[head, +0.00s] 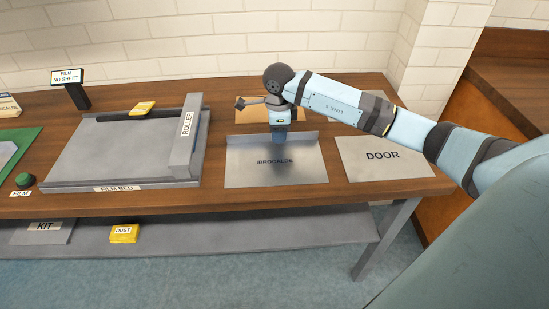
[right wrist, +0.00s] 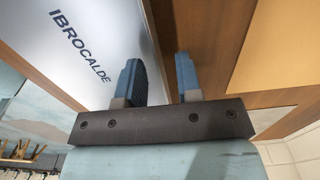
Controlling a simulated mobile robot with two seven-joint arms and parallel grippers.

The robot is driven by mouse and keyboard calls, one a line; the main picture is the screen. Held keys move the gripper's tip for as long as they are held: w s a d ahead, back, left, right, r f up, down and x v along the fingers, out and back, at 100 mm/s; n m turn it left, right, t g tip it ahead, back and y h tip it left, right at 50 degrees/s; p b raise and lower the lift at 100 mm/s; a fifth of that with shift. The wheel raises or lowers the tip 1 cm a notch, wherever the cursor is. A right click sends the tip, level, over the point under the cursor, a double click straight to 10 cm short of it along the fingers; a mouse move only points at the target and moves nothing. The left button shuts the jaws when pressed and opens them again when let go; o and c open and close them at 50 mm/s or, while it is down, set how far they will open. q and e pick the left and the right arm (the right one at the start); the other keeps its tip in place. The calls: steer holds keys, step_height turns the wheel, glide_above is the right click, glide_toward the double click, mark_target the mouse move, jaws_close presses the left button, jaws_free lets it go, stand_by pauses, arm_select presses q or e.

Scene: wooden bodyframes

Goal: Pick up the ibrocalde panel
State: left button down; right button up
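The ibrocalde panel (head: 300,168) is a grey metal sheet lying on the wooden table, with an upturned lip along its back edge. My right gripper (head: 279,138) points down at this back lip, near the middle of its length. In the right wrist view the panel (right wrist: 60,60) fills the left side, and the gripper (right wrist: 161,65) is open. One blue finger overlaps the panel and the other is over bare wood, with the panel's edge line between them. Whether the fingers touch the lip cannot be told. My left gripper is out of view.
A flat DOOR panel (head: 370,165) lies to the right. The film bed (head: 110,155) with its roller (head: 187,140) stands to the left. An orange-brown sheet (head: 250,113) lies behind the gripper. A brick wall closes the back. A lower shelf (head: 200,238) runs beneath.

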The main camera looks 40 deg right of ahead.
steer(key=shift+f, duration=0.4)
jaws_close()
steer(key=shift+r, duration=0.15)
